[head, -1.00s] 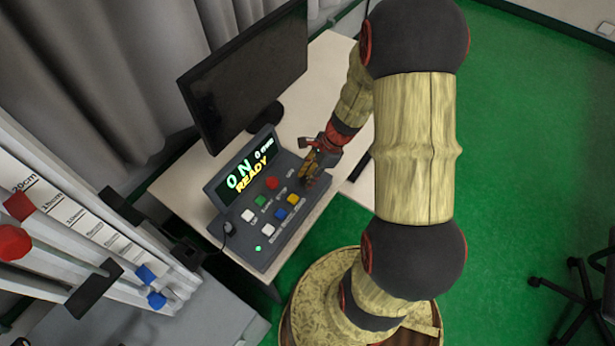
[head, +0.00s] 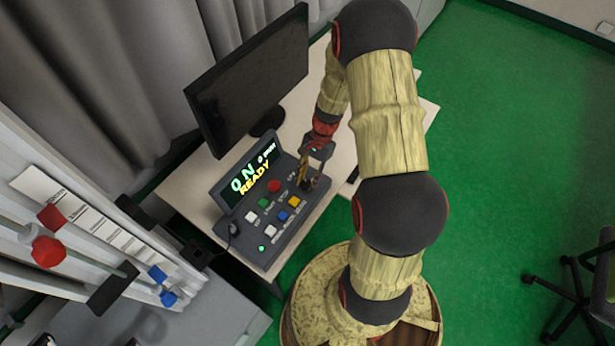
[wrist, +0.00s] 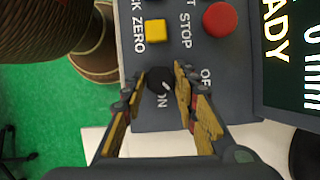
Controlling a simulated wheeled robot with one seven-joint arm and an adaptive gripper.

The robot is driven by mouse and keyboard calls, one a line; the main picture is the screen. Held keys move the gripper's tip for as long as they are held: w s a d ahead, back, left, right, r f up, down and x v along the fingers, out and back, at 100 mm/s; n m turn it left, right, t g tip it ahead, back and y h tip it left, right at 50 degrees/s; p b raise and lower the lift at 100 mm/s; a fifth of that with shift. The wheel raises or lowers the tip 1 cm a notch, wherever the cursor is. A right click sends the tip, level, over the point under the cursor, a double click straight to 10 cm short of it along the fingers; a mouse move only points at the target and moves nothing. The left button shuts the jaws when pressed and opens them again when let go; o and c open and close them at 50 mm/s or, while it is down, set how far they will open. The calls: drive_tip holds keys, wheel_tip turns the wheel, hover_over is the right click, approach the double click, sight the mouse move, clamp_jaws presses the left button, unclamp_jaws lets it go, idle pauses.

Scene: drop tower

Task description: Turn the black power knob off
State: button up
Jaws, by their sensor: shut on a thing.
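The black power knob (wrist: 164,84) sits at the end of the grey control panel (head: 262,228), between the ON and OFF labels in the wrist view. A short white pointer mark shows on its top, on the side near the ON label. My gripper (wrist: 162,74) is shut on the knob, with one finger on each side of it. In the head view my gripper (head: 306,172) is at the right end of the panel and largely hides the knob.
A red button (head: 274,186) and a yellow button (head: 294,202) are close to my gripper. Several other buttons lie further along the panel. A dark monitor (head: 250,85) stands behind. A measuring tower (head: 100,240) stands at the left.

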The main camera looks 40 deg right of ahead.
drive_tip(key=n+p, duration=0.1)
drive_tip(key=n, duration=0.1)
drive_tip(key=n+g+h+p, duration=0.1)
drive_tip(key=n, duration=0.1)
drive_tip(key=shift+w+n+g, duration=0.1)
drive_tip(key=shift+n+g, duration=0.2)
drive_tip(key=shift+n, duration=0.1)
drive_tip(key=n, duration=0.2)
drive_tip(key=n+g+h+p, duration=0.1)
drive_tip(key=n, duration=0.1)
drive_tip(key=shift+w+a+n, duration=0.1)
drive_tip(key=shift+a+n, duration=0.05)
drive_tip(key=shift+n, duration=0.15)
drive_tip(key=shift+h, duration=0.3)
drive_tip(key=o, duration=1)
drive_tip(key=shift+o, duration=0.7)
drive_tip(key=v, duration=1.2)
